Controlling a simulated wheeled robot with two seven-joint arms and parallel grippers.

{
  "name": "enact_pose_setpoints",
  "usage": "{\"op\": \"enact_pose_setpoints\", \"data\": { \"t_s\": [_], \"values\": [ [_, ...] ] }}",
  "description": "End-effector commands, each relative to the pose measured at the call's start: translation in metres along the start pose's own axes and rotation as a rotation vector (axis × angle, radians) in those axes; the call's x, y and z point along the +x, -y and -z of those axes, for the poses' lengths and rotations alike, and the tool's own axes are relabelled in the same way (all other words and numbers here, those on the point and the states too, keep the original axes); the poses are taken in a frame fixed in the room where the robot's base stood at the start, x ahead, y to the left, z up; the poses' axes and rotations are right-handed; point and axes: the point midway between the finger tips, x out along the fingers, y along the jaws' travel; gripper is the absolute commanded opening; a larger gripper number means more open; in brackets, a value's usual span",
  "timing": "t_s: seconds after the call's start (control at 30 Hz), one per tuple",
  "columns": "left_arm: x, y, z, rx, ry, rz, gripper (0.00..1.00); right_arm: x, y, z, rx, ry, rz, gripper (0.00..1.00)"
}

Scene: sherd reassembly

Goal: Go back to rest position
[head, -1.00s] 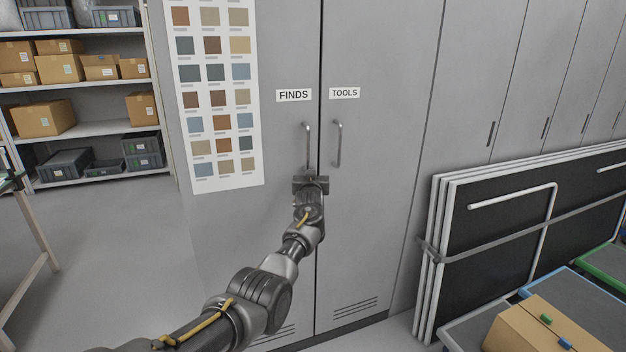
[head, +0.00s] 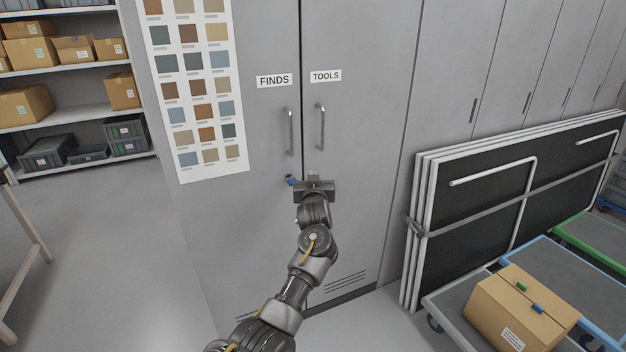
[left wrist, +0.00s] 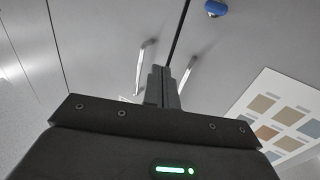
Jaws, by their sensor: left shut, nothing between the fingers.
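My left gripper (head: 315,177) is in front of the grey cabinet (head: 355,215), below the two door handles. Its fingers are shut with nothing between them, as the left wrist view also shows (left wrist: 163,87). The gripper appears apart from the doors. Both doors are closed. The FINDS door has a handle (head: 290,131), and the TOOLS door has its own handle (head: 320,127). A small blue thing (head: 291,181), perhaps a key or lock, is on the FINDS side just left of the gripper. It also shows in the left wrist view (left wrist: 215,8). My right gripper is in neither view.
A colour chart (head: 195,90) hangs on the cabinet's left part. Shelves with boxes (head: 70,110) stand at the far left. Strapped panels (head: 500,205) lean at the right, with a cardboard box (head: 520,310) on a trolley before them.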

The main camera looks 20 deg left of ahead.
Motion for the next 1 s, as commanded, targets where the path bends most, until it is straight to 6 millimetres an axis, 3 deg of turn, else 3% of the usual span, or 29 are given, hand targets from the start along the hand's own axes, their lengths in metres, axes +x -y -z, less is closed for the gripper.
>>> {"op": "enact_pose_setpoints", "data": {
  "t_s": [0.37, 0.47, 0.57, 0.7, 0.77, 0.87, 1.0],
  "values": [
    [-0.002, -0.005, -0.001, -0.026, -0.007, -0.017, 0.00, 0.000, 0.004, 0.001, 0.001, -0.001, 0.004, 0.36],
    [0.003, -0.027, -0.032, -0.001, 0.026, -0.090, 0.00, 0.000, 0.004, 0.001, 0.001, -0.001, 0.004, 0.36],
    [-0.005, -0.035, -0.098, 0.050, 0.109, -0.149, 0.00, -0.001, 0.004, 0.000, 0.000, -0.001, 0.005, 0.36],
    [-0.035, -0.031, -0.208, 0.122, 0.255, -0.223, 0.00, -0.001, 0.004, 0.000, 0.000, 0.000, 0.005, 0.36],
    [-0.052, -0.025, -0.254, 0.148, 0.320, -0.248, 0.00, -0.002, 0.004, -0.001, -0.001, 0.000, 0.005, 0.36],
    [-0.088, -0.010, -0.327, 0.189, 0.427, -0.285, 0.00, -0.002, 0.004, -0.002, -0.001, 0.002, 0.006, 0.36],
    [-0.151, 0.017, -0.420, 0.240, 0.581, -0.331, 0.00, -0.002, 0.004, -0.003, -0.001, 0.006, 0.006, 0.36]
  ]
}}
